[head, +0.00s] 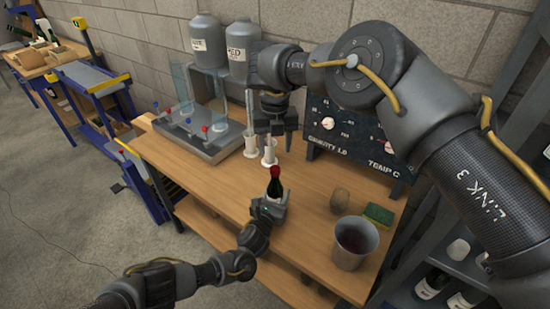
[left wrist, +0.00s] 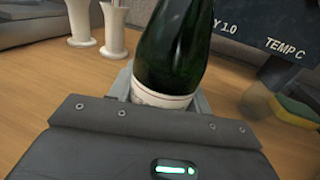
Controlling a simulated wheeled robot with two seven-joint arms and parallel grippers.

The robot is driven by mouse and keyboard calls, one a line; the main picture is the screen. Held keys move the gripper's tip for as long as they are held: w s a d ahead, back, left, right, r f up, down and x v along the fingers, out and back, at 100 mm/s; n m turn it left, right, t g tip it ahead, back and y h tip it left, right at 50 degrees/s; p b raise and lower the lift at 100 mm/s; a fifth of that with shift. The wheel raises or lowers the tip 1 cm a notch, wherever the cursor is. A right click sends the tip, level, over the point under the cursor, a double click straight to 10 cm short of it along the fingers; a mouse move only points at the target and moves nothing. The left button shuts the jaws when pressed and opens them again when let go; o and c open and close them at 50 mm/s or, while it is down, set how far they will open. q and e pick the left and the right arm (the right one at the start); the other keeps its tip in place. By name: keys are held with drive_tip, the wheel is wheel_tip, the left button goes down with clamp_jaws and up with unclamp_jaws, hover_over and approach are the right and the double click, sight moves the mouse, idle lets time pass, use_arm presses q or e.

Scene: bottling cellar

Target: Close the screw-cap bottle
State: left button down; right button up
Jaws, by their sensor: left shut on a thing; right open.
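A dark green bottle (head: 274,188) with a red top (head: 275,171) stands roughly upright above the wooden bench. It also shows in the left wrist view (left wrist: 178,55), with a white label low down; its top is cut off there. My left gripper (head: 269,207) is shut on the lower part of the bottle. My right gripper (head: 280,134) is open, points down and hangs behind and above the bottle, apart from it. I see nothing between its fingers. I cannot tell whether the red top is a loose screw cap or part of the bottle.
Two white stands (head: 269,153) are just behind the bottle. A dark control box (head: 345,135) stands at the back. A round brown thing (head: 340,198), a green and yellow sponge (head: 378,214) and a metal bucket (head: 353,261) are at right. A metal tap rig (head: 208,145) is at left.

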drive_tip(key=shift+r, duration=2.2)
use_arm(q)
drive_tip(key=c, duration=0.6)
unclamp_jaws()
drive_tip(key=v, duration=1)
drive_tip(key=shift+s+a+p, duration=0.15)
drive_tip(key=shift+s+p, duration=0.15)
drive_tip(key=shift+s, duration=0.1)
use_arm(e)
drive_tip(key=shift+r, duration=0.25)
